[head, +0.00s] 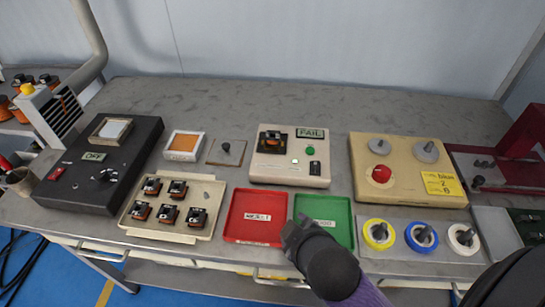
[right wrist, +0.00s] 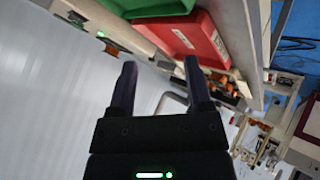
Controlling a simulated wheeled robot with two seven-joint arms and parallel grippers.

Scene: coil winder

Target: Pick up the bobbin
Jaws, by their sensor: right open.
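Several black bobbins with orange windings (head: 168,213) stand in a beige tray (head: 205,229) left of centre. A similar wound bobbin (head: 273,140) sits on the beige tester (head: 290,172) marked FAIL. I cannot tell which bobbin the task means. My right gripper (head: 293,233) is over the front of the table, between the red tray (head: 256,217) and the green tray (head: 336,211). In the right wrist view its two fingers (right wrist: 160,64) are apart with nothing between them. My left gripper is not in view.
A dark control box (head: 94,165) marked OFF stands at the left. A beige box with a red button (head: 381,174) is at the right, behind yellow, blue and white ringed spools (head: 421,237). The back of the table is clear.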

